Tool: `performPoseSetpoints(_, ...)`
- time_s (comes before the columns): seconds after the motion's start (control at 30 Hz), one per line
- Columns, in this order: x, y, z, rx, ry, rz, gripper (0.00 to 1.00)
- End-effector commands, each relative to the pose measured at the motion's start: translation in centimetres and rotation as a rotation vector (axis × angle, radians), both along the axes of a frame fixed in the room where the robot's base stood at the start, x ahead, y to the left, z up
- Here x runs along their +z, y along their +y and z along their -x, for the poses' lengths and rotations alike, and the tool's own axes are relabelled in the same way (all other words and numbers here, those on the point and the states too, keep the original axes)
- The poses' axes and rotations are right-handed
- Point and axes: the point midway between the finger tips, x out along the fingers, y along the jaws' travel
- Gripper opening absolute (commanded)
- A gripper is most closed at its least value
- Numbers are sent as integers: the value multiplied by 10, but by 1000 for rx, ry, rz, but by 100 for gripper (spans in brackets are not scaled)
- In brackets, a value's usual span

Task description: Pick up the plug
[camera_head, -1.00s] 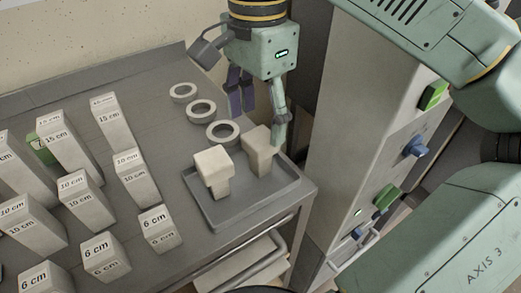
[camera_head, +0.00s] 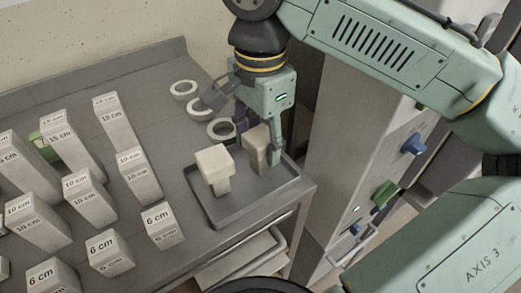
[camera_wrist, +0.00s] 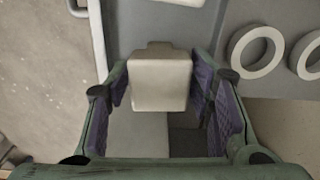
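Two pale plugs with block-shaped heads stand on a grey tray (camera_head: 218,217). The left plug (camera_head: 214,165) is clear of my gripper. My gripper (camera_head: 260,146) is lowered over the right plug (camera_head: 255,148), with one finger on its near right side and the other behind it. In the wrist view, this plug's head (camera_wrist: 160,80) lies between the purple finger pads of my gripper (camera_wrist: 160,92). The fingers look open, with narrow gaps beside the head. Its lower part is mostly hidden.
Several labelled blocks, such as a 6 cm block (camera_head: 160,228), stand left of the tray. Several pale rings, one of them partly covered (camera_head: 221,130), lie behind it. A grey cabinet (camera_head: 345,150) with coloured knobs rises close on the right.

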Motion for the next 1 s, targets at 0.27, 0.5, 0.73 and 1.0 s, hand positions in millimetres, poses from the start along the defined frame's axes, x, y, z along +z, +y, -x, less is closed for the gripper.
performPoseSetpoints(0.27,0,0,0,0,0,0,27)
performPoseSetpoints(0.5,0,0,0,0,0,0,11)
performPoseSetpoints(0.73,0,0,0,0,0,0,9)
performPoseSetpoints(1.0,12,1,-1,0,-1,-1,9)
